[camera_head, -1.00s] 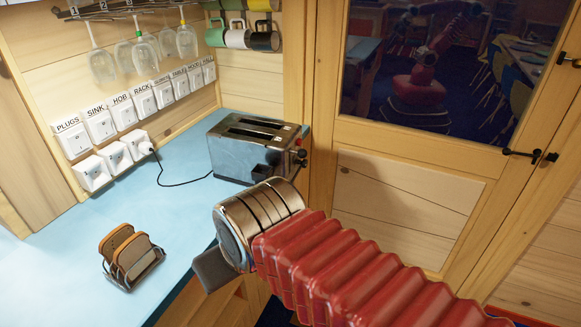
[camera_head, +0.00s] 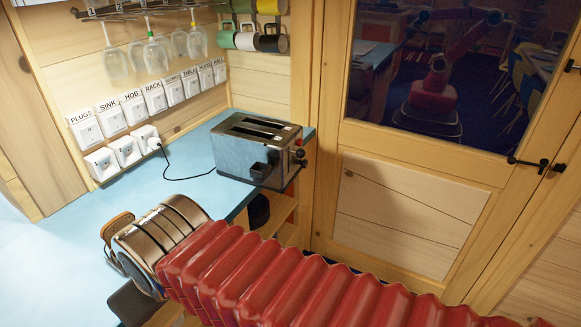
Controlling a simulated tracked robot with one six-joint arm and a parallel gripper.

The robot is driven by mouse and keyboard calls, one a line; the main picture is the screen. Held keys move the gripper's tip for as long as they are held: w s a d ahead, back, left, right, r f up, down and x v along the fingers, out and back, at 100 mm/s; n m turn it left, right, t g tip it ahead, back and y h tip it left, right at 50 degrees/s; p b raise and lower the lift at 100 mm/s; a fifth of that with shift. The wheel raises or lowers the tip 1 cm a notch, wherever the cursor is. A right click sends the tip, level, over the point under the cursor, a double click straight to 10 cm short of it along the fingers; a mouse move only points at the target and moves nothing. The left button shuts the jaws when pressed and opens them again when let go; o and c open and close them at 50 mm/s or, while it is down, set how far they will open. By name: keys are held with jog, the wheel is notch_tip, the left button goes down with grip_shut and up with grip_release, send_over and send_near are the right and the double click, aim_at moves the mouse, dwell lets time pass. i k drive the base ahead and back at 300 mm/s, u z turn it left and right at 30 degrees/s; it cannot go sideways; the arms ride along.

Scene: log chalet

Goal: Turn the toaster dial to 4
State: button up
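The chrome toaster (camera_head: 235,150) stands on the blue counter near its right end, with two slots on top. Small dark and red knobs (camera_head: 300,153) show on its right end. Their markings are too small to read, so the dial's setting cannot be told. My gripper (camera_head: 130,303) is at the lower left, in front of the counter and well away from the toaster. Only a dark grey part of it shows past my wrist, so its opening is hidden.
A rack of toast (camera_head: 116,226) is mostly hidden behind my wrist. A black cord (camera_head: 190,179) runs from a wall socket to the toaster. Labelled switches (camera_head: 133,107) line the wall, with glasses (camera_head: 155,55) and mugs (camera_head: 270,40) hanging above. A wooden door (camera_head: 405,215) stands right of the toaster.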

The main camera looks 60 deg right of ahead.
aim_at(304, 162)
jog(key=u, duration=0.7)
jog(key=k, duration=1.05)
jog(key=z, duration=1.15)
jog(key=i, duration=1)
jog(key=z, duration=0.05)
